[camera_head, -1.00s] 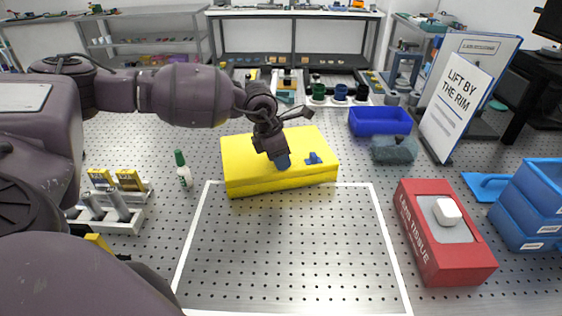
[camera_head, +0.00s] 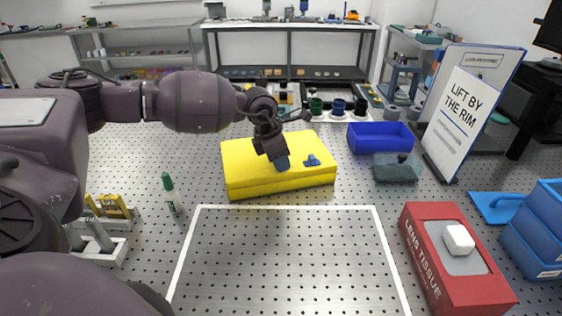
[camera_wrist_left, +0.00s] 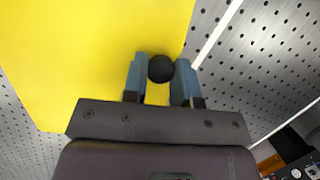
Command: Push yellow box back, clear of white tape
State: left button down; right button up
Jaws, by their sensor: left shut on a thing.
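The yellow box (camera_head: 250,168) lies on the perforated bench, just beyond the far strip of the white tape outline (camera_head: 290,207). A narrow strip of bare bench shows between its front face and the tape. My left gripper (camera_head: 282,165) is on top of the box, reaching in from the left. In the left wrist view its blue fingers (camera_wrist_left: 161,75) are shut on a dark round knob (camera_wrist_left: 160,68) over the yellow surface. The knob is hidden by the gripper in the head view. My right gripper is not in view.
A green-capped bottle (camera_head: 171,193) stands left of the tape. A red tissue box (camera_head: 445,265) is to the right. A blue bin (camera_head: 380,138) and a grey block (camera_head: 397,168) stand right of the yellow box. Several dark cups (camera_head: 338,106) are behind it. The taped area is empty.

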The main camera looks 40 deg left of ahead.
pick_arm(q)
jog(key=shift+w, duration=0.1)
jog(key=c, duration=1.2)
grip_release()
jog(key=o, duration=0.4)
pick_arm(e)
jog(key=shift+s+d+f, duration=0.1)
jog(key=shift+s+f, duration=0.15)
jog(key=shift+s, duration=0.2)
pick_arm(q)
jog(key=shift+r, duration=0.15)
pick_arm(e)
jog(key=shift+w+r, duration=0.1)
